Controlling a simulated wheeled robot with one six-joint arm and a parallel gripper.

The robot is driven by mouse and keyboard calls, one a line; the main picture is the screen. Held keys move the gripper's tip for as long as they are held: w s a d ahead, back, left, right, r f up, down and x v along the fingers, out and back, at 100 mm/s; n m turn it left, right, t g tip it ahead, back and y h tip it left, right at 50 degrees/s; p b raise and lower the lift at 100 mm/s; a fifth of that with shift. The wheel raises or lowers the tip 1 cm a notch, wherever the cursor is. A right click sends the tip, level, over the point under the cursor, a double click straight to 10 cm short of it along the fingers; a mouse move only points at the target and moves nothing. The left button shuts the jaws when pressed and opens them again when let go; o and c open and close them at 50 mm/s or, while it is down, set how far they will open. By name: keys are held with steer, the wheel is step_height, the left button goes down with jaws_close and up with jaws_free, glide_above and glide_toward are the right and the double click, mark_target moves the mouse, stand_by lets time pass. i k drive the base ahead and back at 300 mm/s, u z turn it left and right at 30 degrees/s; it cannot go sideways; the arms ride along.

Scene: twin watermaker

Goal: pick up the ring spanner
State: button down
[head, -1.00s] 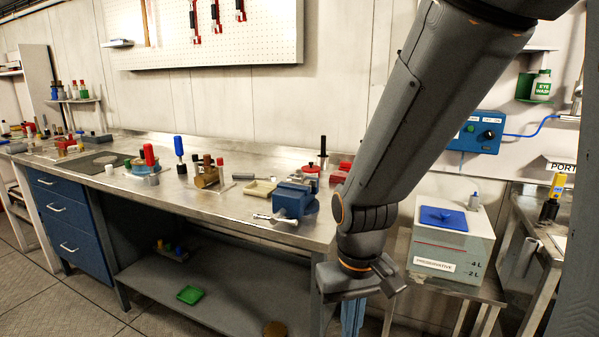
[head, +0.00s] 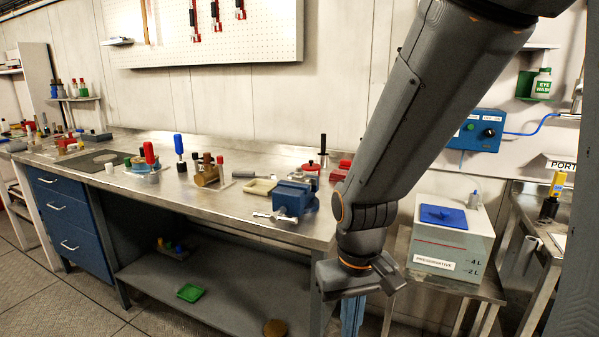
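I cannot make out a ring spanner with certainty. A small silver metal piece (head: 275,217) shows at the front edge of the steel bench (head: 225,212), beside a blue vise (head: 293,199). It may be the vise handle or a tool; it is too small to tell. My gripper (head: 358,280) hangs pointing down at the right end of the bench, in front of its corner and apart from the vise. Its fingers are seen poorly, so whether they are open is unclear. I see nothing held in it.
A preservative tank (head: 450,238) stands on a stand at the right. A green tray (head: 190,292) lies on the lower shelf. The floor at front left is clear.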

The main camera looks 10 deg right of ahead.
mark_target(235, 173)
steer(key=u, duration=0.5)
steer(key=k, duration=1.25)
steer(key=u, duration=1.2)
steer(key=i, duration=2.8)
steer(key=z, duration=1.25)
steer(key=i, duration=0.75)
steer(key=z, duration=0.9)
